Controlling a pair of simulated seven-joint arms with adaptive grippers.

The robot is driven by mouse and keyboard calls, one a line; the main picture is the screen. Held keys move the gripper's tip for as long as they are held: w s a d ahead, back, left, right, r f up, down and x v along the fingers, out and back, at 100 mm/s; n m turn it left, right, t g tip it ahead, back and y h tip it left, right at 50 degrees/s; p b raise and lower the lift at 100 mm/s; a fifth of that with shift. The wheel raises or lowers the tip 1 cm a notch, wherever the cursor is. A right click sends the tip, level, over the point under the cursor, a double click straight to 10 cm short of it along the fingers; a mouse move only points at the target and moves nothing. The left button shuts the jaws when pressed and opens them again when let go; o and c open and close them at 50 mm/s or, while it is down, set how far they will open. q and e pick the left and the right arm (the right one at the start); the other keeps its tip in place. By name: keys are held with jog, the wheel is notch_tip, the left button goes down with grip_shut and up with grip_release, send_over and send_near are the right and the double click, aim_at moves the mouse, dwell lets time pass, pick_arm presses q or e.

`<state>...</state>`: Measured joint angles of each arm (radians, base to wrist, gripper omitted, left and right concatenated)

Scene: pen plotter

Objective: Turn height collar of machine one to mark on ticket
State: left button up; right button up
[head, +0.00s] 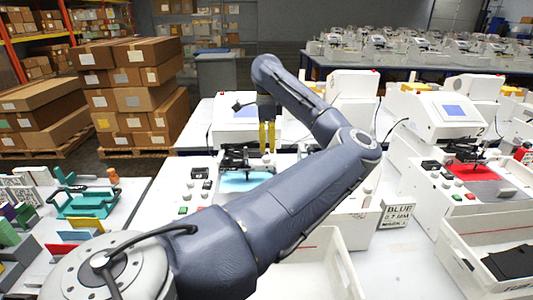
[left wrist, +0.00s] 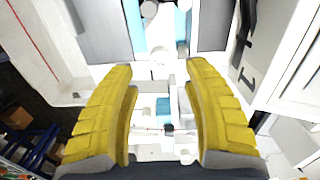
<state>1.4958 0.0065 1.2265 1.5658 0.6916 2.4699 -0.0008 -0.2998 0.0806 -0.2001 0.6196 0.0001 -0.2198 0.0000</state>
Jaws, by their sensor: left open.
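Machine one, a white pen plotter (head: 237,110) with a small screen, stands behind my arm, with a black pen carriage (head: 234,160) over a light blue sheet (head: 240,182). My left gripper (head: 267,137) has yellow fingers pointing down, just right of the carriage in the head view. In the left wrist view its fingers (left wrist: 160,68) are wide apart with nothing held between them. White round parts (left wrist: 158,56) show beyond the fingertips; I cannot tell which is the height collar. A ticket (head: 397,214) reads "BLUE 0.7 MM" with a smaller, unclear line below. My right gripper is out of view.
A second white plotter (head: 447,110) with a red sheet (head: 470,172) stands at right. A white tray (head: 325,262) lies in front, another (head: 458,250) at right. Teal holders (head: 88,203) and coloured pieces crowd the left table. Cardboard boxes (head: 128,100) stand behind.

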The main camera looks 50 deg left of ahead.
aim_at(266, 157)
pick_arm(q)
notch_tip(266, 157, up, 6)
jog(key=shift+r, duration=0.15)
dwell(0.4)
